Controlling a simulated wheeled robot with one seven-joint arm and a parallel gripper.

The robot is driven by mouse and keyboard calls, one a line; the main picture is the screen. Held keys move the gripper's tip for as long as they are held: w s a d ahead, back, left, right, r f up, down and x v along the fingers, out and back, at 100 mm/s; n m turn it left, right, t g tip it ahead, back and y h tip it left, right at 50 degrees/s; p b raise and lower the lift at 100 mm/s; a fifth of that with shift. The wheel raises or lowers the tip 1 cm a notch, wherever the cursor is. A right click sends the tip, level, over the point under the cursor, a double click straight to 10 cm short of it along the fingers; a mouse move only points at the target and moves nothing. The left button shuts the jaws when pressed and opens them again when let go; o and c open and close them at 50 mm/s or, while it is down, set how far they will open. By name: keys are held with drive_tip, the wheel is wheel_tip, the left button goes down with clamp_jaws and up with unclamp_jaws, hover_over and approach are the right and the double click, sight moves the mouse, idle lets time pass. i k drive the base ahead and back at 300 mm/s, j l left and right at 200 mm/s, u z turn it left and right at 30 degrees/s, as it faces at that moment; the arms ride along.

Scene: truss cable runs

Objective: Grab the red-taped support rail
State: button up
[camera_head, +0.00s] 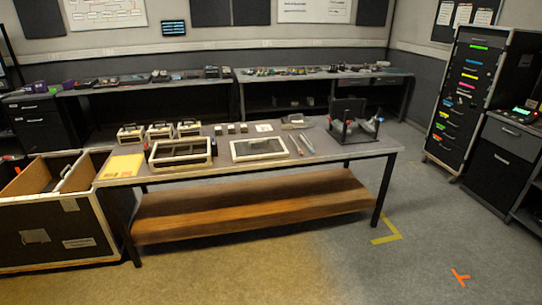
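Two thin rods (301,144) lie side by side on the right part of the middle table (225,165), just right of a white-framed flat panel. One of them seems to have a reddish tint, but they are too small to tell whether either is a rail with red tape. No other red-taped rail can be made out. My gripper and arm are not in this view.
The table also holds framed boxes (180,152), a white-framed panel (258,149), a yellow folder (121,166) and a black stand (350,120). An open case (55,225) stands at left, a drawer rack (470,95) at right.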

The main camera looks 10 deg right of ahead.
sight(296, 147)
drive_tip(key=i+j+z, duration=0.1)
drive_tip(key=i, duration=0.4)
drive_tip(key=i+j+z, duration=0.15)
drive_tip(key=i, duration=0.3)
drive_tip(key=i+u, duration=0.45)
drive_tip(key=i, duration=1.95)
